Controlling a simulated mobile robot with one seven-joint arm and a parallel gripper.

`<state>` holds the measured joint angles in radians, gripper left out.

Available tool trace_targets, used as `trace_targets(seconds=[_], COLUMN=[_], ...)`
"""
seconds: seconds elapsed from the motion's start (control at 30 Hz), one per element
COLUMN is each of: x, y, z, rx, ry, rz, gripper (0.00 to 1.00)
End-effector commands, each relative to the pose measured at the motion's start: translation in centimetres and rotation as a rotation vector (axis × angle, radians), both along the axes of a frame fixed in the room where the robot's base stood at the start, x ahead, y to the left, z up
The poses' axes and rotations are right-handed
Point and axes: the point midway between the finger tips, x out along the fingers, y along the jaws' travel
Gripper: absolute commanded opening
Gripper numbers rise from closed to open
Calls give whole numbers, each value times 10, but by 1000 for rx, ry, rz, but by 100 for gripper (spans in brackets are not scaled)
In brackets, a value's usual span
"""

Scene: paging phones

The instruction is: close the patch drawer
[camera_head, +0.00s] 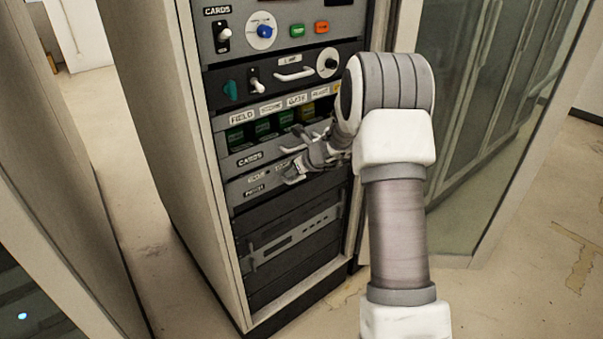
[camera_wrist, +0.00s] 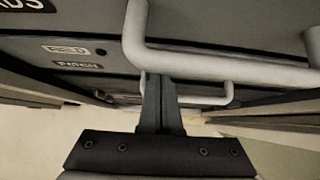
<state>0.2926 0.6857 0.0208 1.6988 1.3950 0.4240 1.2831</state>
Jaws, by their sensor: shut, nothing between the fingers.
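The patch drawer (camera_head: 262,185) has a grey front low in the rack, below the cards drawer (camera_head: 249,160). In the wrist view the patch front (camera_wrist: 110,60) carries a PATCH label at left, and a lower pale bar handle (camera_wrist: 190,101) shows behind my fingers. How far the patch drawer stands out is hard to tell. My gripper (camera_head: 306,160) is at the drawer handles, in front of the rack. In the wrist view my gripper (camera_wrist: 160,80) is shut and empty, its fingertips just below a large pale handle (camera_wrist: 220,65). Contact cannot be told.
The rack (camera_head: 165,150) has switches, knobs and a lamp handle (camera_head: 295,74) above, and dark panels below. Another cabinet (camera_head: 50,170) stands at left. Glass-fronted cabinets (camera_head: 470,120) stand at right. Open floor (camera_head: 125,190) lies between the left cabinet and the rack.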

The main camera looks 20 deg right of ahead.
Motion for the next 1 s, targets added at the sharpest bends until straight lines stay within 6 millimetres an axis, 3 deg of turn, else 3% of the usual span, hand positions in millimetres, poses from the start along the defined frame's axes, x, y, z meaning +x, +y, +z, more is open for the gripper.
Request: trace_targets(seconds=[0.67,1.0], x=[9,3], y=[4,-4], z=[3,21], rx=[1,0], ry=[-6,-5], rz=[0,3], gripper=[0,0])
